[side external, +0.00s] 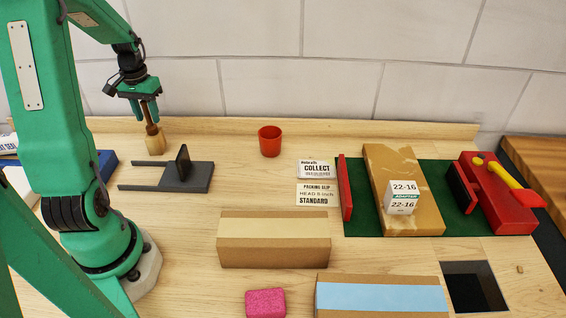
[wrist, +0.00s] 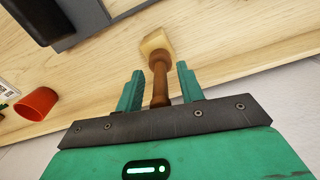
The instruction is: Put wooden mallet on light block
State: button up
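The wooden mallet (side external: 156,143) appears to stand head down on the bench at the left, its brown handle pointing up and slightly tilted. My gripper (side external: 148,117) is above the head with the handle between its fingers. In the wrist view, the mallet's handle (wrist: 160,80) passes between the open fingers of my gripper (wrist: 162,82), with gaps at both sides. Two long cardboard blocks lie in front: one with a pale cream top (side external: 275,226), one with a light blue top (side external: 380,297). I cannot tell which is the light block.
A grey forked fixture (side external: 195,178) with a black upright plate sits just beside the mallet. A red cup (side external: 270,140) stands behind. Two cards, a pink sponge (side external: 265,302), a taped carton (side external: 425,215) on a green mat and a red clamp part (side external: 500,205) lie rightward. A dark square (side external: 473,287) lies front right.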

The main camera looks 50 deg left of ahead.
notch_tip(320, 180, up, 12)
jog(key=shift+f, duration=0.1)
dwell(0.5)
dwell(0.5)
jog(key=w+d+r+m+t+y, duration=0.1)
jog(key=d+r+m+t, duration=0.15)
jog(key=d, duration=0.95)
jog(key=w+d+r+m+t, duration=0.1)
jog(key=d+r+m, duration=0.15)
jog(key=d, duration=0.95)
jog(key=s+d+f+m+t+h, duration=0.1)
jog(key=s+d+f+m+t, duration=0.1)
jog(key=s+d, duration=0.2)
jog(key=d, duration=0.3)
jog(key=shift+d+f, duration=0.2)
jog(key=shift+d, duration=0.15)
